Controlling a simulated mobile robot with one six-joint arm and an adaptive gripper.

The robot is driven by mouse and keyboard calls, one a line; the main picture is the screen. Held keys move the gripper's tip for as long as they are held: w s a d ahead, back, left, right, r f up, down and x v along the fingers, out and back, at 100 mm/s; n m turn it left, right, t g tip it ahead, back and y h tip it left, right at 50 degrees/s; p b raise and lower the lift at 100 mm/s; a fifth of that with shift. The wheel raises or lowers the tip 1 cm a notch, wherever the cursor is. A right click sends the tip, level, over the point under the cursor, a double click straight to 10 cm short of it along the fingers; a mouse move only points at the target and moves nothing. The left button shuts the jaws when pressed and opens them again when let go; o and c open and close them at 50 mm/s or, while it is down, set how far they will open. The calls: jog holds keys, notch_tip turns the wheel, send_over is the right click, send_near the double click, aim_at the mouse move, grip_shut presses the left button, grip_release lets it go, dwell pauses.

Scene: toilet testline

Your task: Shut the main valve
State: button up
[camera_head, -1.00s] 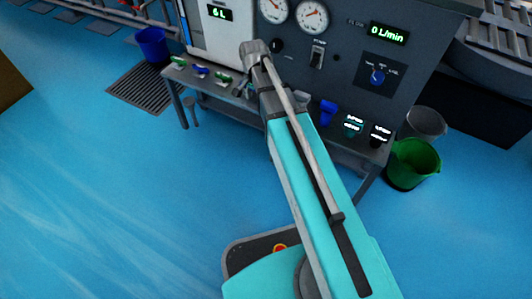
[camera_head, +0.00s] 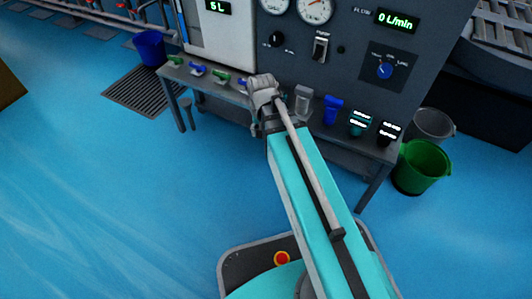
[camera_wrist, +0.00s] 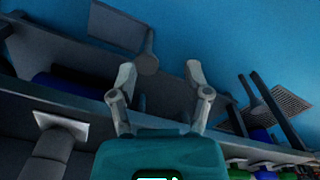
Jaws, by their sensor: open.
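Small valves with green and blue handles stand in a row on the bench; the leftmost is a green-handled valve (camera_head: 174,60), with a blue-handled valve (camera_head: 197,69) and another green-handled valve (camera_head: 221,77) to its right. I cannot tell which control is the main valve. My gripper (camera_wrist: 160,84) is open in the wrist view, its two fingers apart and nothing visible between them. In the head view my arm's end is over the bench's front edge, right of these valves, and hides part of the row. Some green and blue handles show at the wrist view's lower right.
The grey bench (camera_head: 230,104) stands before a dark panel with gauges (camera_head: 314,8), a switch (camera_head: 320,48) and a blue knob (camera_head: 384,71). A blue bucket (camera_head: 150,47) is left, a green bucket (camera_head: 421,167) right. The blue floor in front is clear.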

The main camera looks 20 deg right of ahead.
jog(key=s+f+n+b, duration=0.3)
jog(key=s+f, duration=0.1)
jog(key=shift+s, duration=0.3)
jog(key=shift+r, duration=0.15)
notch_tip(320, 180, up, 55)
jog(key=p, duration=5.5)
